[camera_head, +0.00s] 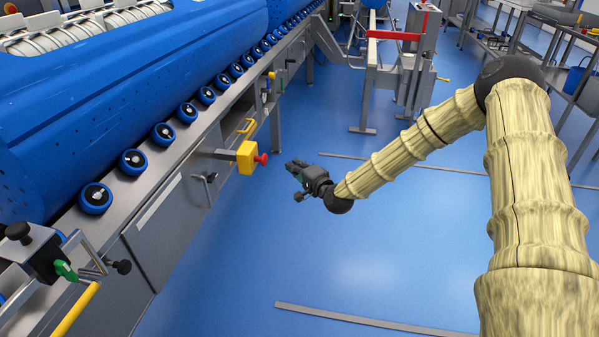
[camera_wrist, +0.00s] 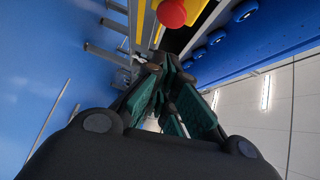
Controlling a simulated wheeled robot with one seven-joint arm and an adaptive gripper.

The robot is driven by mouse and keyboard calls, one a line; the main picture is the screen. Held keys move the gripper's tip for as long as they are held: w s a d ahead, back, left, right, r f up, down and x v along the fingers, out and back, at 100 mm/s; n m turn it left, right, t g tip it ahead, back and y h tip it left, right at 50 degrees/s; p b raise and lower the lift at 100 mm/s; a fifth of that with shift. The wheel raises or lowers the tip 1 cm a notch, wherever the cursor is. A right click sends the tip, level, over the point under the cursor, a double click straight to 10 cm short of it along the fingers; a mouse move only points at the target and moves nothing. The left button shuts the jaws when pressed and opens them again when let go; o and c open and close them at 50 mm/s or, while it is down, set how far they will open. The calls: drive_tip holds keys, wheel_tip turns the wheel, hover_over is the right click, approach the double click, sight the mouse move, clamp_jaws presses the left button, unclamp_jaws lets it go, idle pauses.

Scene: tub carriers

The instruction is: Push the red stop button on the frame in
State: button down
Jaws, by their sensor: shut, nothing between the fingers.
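The red stop button (camera_head: 261,159) sticks out from a yellow box (camera_head: 247,157) on the side of the steel machine frame, facing right. My gripper (camera_head: 291,167) is just to the right of the button in the head view, with a gap between them. Its fingers are shut and empty and point left toward the frame. In the wrist view the red button (camera_wrist: 171,12) shows at the top edge, beyond the fingertips (camera_wrist: 157,62), partly cut off. The yellow box (camera_wrist: 148,22) shows behind it.
A row of blue rollers (camera_head: 163,134) runs along the frame (camera_head: 150,205) under a large blue drum (camera_head: 120,80). The blue floor (camera_head: 330,240) around my gripper is clear.

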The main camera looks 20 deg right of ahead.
drive_tip(key=w+a+f+b, duration=0.1)
drive_tip(key=w+a, duration=0.3)
drive_tip(key=w, duration=0.2)
drive_tip(key=shift+w+a, duration=0.15)
drive_tip(key=shift+w, duration=0.2)
drive_tip(key=shift+w+a+b, duration=0.35)
drive_tip(key=shift+w+a, duration=0.2)
drive_tip(key=shift+a, duration=0.25)
drive_tip(key=d+p+v, duration=0.2)
drive_tip(key=d+v, duration=0.1)
drive_tip(key=v, duration=1)
drive_tip(key=shift+w, duration=0.4)
